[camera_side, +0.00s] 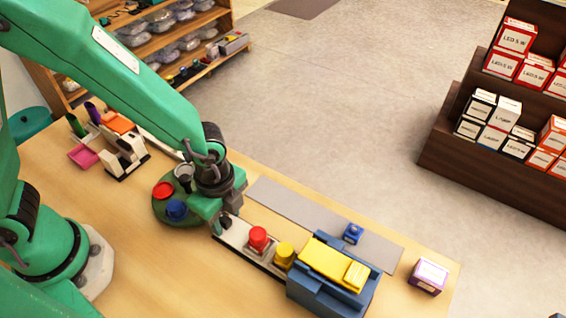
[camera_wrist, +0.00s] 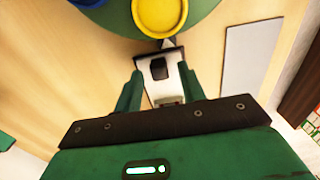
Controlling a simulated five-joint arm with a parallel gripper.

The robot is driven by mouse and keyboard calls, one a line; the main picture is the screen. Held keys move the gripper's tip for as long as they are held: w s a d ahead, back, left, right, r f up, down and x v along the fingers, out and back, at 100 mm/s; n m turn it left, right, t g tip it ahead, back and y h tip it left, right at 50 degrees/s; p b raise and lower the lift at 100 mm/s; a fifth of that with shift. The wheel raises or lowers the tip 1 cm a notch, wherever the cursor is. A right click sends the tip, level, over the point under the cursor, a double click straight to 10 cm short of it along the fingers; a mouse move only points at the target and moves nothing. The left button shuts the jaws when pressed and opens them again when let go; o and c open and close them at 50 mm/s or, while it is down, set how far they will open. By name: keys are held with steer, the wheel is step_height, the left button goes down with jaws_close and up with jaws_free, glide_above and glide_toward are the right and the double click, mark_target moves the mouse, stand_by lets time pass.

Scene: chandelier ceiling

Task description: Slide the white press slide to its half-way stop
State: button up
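A white slide (camera_wrist: 158,72) with a black square patch lies between the two fingers of my gripper (camera_wrist: 160,88) in the wrist view. Its pointed dark tip faces a yellow round piece (camera_wrist: 163,14). The fingers are apart, one on each side of the slide; I cannot tell whether they press on it. In the side view, my gripper (camera_side: 224,222) is low over the table, between the green round plate (camera_side: 160,216) and a pale strip (camera_side: 236,238). Most of the slide is hidden there by my gripper.
A red cylinder (camera_side: 258,240) and a yellow cylinder (camera_side: 284,255) stand on the strip. A blue machine with a yellow top (camera_side: 333,264) is at its right end. Red (camera_side: 163,189) and blue (camera_side: 177,210) pieces sit on the green plate. A grey mat (camera_side: 310,215) lies behind.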

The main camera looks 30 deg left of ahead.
mark_target(252, 230)
steer(key=shift+c, duration=0.4)
jaws_close()
steer(key=d, duration=0.7)
steer(key=shift+o, duration=0.4)
jaws_free()
